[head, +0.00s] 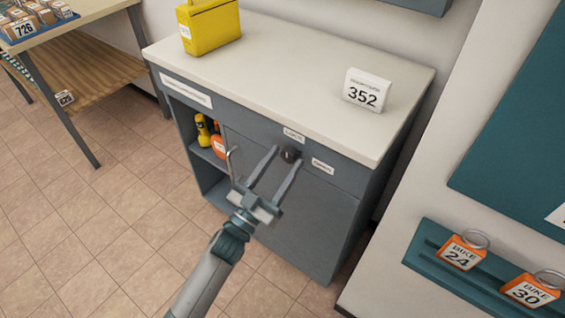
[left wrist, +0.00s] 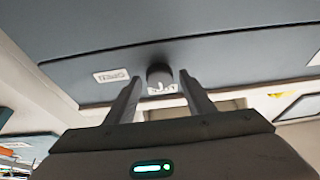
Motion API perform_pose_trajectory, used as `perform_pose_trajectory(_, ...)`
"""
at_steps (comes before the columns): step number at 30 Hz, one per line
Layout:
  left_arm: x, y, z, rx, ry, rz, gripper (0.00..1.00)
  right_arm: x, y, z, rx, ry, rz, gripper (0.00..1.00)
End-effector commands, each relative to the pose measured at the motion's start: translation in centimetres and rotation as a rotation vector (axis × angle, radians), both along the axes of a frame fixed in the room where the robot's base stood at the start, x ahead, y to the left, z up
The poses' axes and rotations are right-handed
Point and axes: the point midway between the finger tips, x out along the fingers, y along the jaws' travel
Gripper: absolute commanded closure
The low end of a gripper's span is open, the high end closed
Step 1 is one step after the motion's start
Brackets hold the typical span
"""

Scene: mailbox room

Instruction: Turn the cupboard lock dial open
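The cupboard (head: 295,225) is grey with a pale top. Its dark round lock dial (head: 290,154) sits on the upper front, near two small white labels, one above (head: 294,135) and one to the right (head: 323,166). My left gripper (head: 287,154) is open, its two fingers pointing at the dial. In the left wrist view the dial (left wrist: 160,75) shows between the fingertips (left wrist: 160,79), with a gap on each side. I cannot tell how deep it sits between them. My right gripper is not in view.
A metal door handle (head: 231,164) stands out left of the left gripper. Open shelves at the cupboard's left hold a yellow item (head: 202,130). A yellow box (head: 210,25) and a 352 sign (head: 367,90) stand on top. A rack with orange bike tags (head: 462,251) is at right.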

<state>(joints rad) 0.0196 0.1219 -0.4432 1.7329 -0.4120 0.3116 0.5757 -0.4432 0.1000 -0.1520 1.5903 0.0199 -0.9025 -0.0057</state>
Motion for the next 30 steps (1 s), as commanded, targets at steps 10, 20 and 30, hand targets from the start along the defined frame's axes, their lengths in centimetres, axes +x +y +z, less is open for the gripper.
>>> perform_pose_trajectory(10, 0.0, 0.0, 0.0, 0.003, -0.002, 0.0, 0.88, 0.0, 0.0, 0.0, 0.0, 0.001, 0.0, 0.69)
perform_pose_trajectory(20, 0.0, 0.1, 0.1, 0.068, -0.051, -0.002, 0.88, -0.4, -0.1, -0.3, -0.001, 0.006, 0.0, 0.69)
perform_pose_trajectory(30, 0.1, 0.2, 0.2, 0.263, -0.191, -0.002, 0.88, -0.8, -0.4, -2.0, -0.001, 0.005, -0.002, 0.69)
